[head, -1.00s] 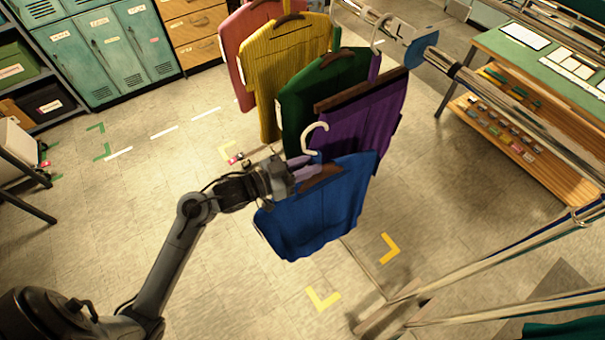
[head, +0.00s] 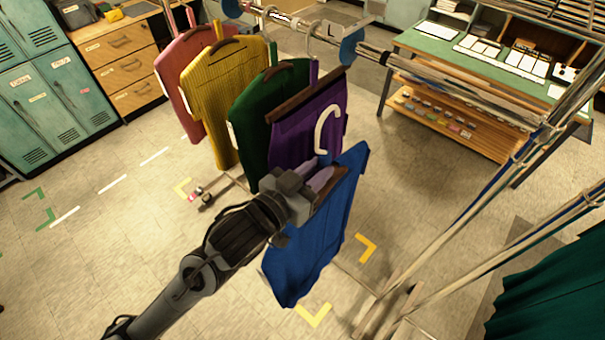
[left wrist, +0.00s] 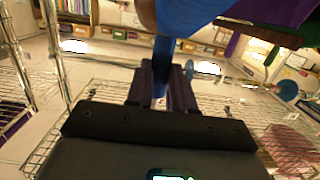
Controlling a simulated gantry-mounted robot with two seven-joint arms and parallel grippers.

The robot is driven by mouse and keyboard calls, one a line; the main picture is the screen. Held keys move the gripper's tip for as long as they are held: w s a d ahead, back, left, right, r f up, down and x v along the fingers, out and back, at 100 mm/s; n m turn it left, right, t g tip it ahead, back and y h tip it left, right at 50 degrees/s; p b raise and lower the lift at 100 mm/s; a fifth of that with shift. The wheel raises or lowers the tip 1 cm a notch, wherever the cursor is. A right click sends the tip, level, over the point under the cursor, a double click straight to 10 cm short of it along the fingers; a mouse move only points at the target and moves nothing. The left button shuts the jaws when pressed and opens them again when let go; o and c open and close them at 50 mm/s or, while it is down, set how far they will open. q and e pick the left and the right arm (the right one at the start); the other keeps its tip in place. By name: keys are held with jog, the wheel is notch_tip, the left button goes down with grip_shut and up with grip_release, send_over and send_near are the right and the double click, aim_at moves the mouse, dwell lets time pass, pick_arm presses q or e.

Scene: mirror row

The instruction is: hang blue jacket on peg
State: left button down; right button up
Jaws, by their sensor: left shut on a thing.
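The blue jacket (head: 325,235) hangs on a brown hanger with a pale hook (head: 325,130) that stands free in the air above my gripper. In the left wrist view the gripper fingers (left wrist: 163,90) point away from the camera and the blue jacket (left wrist: 192,14) shows at the top edge. I cannot make out a separate peg. My right gripper is not in view.
A metal rail (head: 400,65) holds purple (head: 305,125), green (head: 262,115), yellow (head: 225,95) and pink (head: 182,70) garments, with a blue disc (head: 352,45). Slanting poles (head: 470,220) and dark green cloth (head: 555,285) stand at right. Floor at lower left is clear.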

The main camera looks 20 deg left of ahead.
pick_arm(q)
jog(key=shift+m+g+h, duration=0.3)
jog(key=shift+h, duration=0.1)
jog(key=shift+s+d+r+b, duration=0.1)
jog(key=shift+d+r+b, duration=0.05)
jog(key=shift+d+r, duration=0.6)
jog(key=shift+s+d+r+b, duration=0.15)
jog(key=shift+d+r, duration=0.3)
jog(key=shift+r, duration=0.45)
jog(key=shift+w, duration=0.25)
